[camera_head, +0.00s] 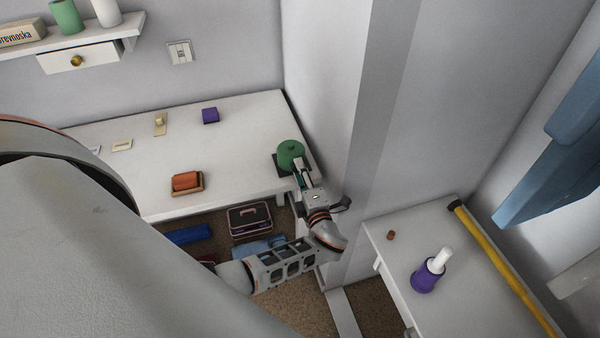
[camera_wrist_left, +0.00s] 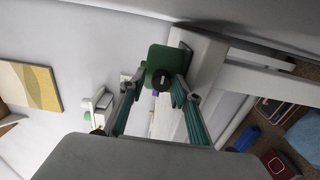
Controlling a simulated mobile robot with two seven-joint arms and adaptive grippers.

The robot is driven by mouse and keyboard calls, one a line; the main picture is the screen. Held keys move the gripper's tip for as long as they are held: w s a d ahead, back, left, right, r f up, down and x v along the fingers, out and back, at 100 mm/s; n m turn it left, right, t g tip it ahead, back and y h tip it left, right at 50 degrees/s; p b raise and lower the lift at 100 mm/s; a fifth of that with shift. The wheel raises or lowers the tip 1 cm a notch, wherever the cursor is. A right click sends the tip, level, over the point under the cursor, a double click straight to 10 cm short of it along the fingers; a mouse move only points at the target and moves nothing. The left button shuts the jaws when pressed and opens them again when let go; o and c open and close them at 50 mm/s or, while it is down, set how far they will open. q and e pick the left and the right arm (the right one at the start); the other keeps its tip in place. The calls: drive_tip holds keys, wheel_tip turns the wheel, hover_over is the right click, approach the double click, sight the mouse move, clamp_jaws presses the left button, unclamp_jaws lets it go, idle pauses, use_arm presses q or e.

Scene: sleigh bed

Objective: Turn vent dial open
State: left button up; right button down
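A green rounded body (camera_head: 290,152) on a dark square base stands at the right end of the white desk. In the left wrist view the green body (camera_wrist_left: 158,56) carries a small dark round knob (camera_wrist_left: 161,82) with a pale mark, facing the camera. I take this to be the vent dial, but no label confirms it. My left gripper (camera_head: 302,171) reaches up to the green body from its near side. In the left wrist view its teal fingers (camera_wrist_left: 157,88) are spread, one on each side of the knob. I cannot tell whether they touch it. My right gripper is not in view.
The white desk (camera_head: 240,125) holds an orange block in a wooden tray (camera_head: 187,184) and a purple block (camera_head: 210,115). A wall corner (camera_head: 335,110) rises just right of the gripper. A lower white table (camera_head: 400,265) at right holds a purple-and-white bottle (camera_head: 428,275) and a yellow tube (camera_head: 500,265).

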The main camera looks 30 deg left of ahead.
use_arm(q)
drive_tip(key=shift+f, duration=0.25)
drive_tip(key=v, duration=0.8)
drive_tip(key=shift+r, duration=0.2)
drive_tip(key=shift+s, duration=0.1)
idle(0.4)
drive_tip(key=s+d+f+n+g+h, duration=0.1)
drive_tip(key=s+f+n+g+h, duration=0.1)
drive_tip(key=s+f+n+h, duration=0.55)
drive_tip(key=s+d+f+n+g+h, duration=0.2)
drive_tip(key=s+f+n, duration=0.2)
drive_tip(key=f+n, duration=0.65)
drive_tip(key=s+d+r+n+t+h, duration=0.1)
drive_tip(key=s+d+r+n+h, duration=0.1)
drive_tip(key=n, duration=0.9)
drive_tip(key=s+d+r+n+t+h, duration=0.1)
drive_tip(key=s+d+r+n+h, duration=0.1)
drive_tip(key=s+n, duration=0.4)
drive_tip(key=r+n+h, duration=0.1)
drive_tip(key=n+h, duration=0.1)
drive_tip(key=n, duration=0.3)
drive_tip(key=shift+s+d+r+t, duration=0.25)
drive_tip(key=shift+d+t, duration=0.05)
drive_tip(key=shift+t, duration=0.1)
